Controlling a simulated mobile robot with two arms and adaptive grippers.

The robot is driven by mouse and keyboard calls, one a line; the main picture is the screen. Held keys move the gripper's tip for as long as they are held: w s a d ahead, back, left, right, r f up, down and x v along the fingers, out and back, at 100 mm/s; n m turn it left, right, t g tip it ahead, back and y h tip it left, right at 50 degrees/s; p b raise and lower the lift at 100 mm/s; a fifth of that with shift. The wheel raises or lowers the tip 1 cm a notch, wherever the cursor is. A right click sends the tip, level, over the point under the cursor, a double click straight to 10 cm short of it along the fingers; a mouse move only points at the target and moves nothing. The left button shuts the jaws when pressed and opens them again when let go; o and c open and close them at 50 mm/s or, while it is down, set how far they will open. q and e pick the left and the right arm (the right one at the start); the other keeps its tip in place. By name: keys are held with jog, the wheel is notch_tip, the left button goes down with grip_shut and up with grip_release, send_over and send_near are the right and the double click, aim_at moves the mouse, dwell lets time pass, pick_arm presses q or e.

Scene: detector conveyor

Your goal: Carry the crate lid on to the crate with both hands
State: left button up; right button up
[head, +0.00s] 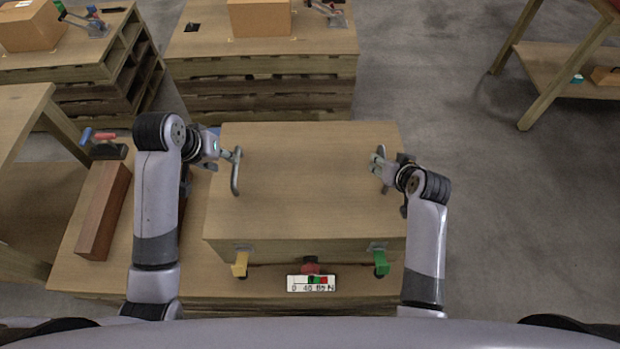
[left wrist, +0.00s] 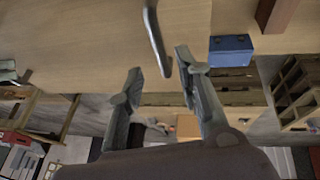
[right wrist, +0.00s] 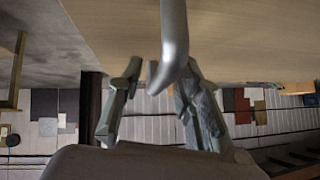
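The crate lid (head: 310,180) is a wide wooden panel with a metal handle near each side. It lies over the crate, whose front shows under the lid's near edge with a yellow latch (head: 240,264) and a green latch (head: 380,262). I cannot tell how closely lid and crate meet. My left gripper (head: 228,156) is open at the left handle (head: 235,180); its fingers stand either side of the handle's end in the left wrist view. My right gripper (head: 378,160) is open, with the right handle (right wrist: 174,40) between its fingers in the right wrist view.
A force gauge strip (head: 311,284) and a red knob (head: 311,266) sit at the crate's front. A red-brown block (head: 104,210) lies left on the bench, near a clamp tool (head: 105,148). A blue box (left wrist: 230,50) is beyond the lid. Open floor lies to the right.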

pick_arm(q)
jog(key=v, duration=0.3)
jog(key=shift+s+r, duration=0.1)
jog(key=shift+r, duration=0.2)
pick_arm(e)
jog(key=v, duration=1.2)
jog(key=shift+f, duration=0.1)
